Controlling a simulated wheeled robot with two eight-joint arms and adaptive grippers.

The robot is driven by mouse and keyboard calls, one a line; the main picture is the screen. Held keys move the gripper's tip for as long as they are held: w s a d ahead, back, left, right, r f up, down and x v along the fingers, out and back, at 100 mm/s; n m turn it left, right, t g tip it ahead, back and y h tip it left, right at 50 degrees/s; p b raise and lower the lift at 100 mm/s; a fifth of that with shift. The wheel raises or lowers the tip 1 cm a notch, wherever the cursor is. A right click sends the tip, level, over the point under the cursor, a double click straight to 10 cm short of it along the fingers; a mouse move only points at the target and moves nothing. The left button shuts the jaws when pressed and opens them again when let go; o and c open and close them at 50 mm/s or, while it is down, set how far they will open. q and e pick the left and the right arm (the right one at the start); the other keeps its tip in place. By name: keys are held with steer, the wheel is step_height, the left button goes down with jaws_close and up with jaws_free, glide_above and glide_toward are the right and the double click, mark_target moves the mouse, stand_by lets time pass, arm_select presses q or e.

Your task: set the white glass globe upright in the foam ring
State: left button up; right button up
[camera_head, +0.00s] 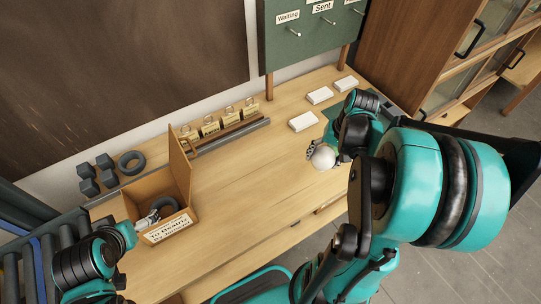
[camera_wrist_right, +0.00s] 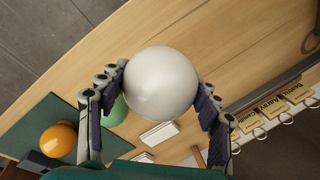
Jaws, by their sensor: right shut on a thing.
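The white glass globe (camera_head: 323,158) is between the fingers of my right gripper (camera_head: 316,148), over the right part of the table. In the right wrist view the globe (camera_wrist_right: 162,90) fills the space between the two fingers of the gripper (camera_wrist_right: 163,76), which is shut on it. A dark ring (camera_head: 172,202) lies inside the open cardboard box at the left, and another dark ring (camera_head: 120,163) lies on the table behind the box. I cannot tell which is the foam ring. My left gripper (camera_head: 148,219) is at the box, too small to read its fingers.
The labelled cardboard box (camera_head: 180,226) has a raised flap. Dark dumbbell-like blocks (camera_head: 88,179) stand behind it. Tagged cards (camera_head: 210,126) stand along a rail at the back. White boxes (camera_head: 303,121) lie to the right. An orange ball (camera_wrist_right: 58,140) sits on a green mat. The table's middle is clear.

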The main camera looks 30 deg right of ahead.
steer(key=w+a+f+b, duration=0.1)
steer(key=w+a+f, duration=0.1)
steer(key=w, duration=0.1)
steer(key=w+a+f+b, duration=0.1)
steer(key=w+a+f, duration=0.1)
steer(key=w, duration=0.1)
steer(key=w+a+f+b, duration=0.1)
steer(key=w+a+f, duration=0.1)
steer(key=a+f, duration=0.1)
steer(key=shift+w, duration=0.4)
steer(key=x, duration=0.1)
steer(key=b+x, duration=0.1)
steer(key=x, duration=0.1)
steer(key=shift+s+d+f+b, duration=0.25)
steer(key=shift+b, duration=0.05)
steer(key=shift+f, duration=0.25)
steer(key=shift+f, duration=0.15)
steer(key=o, duration=1.1)
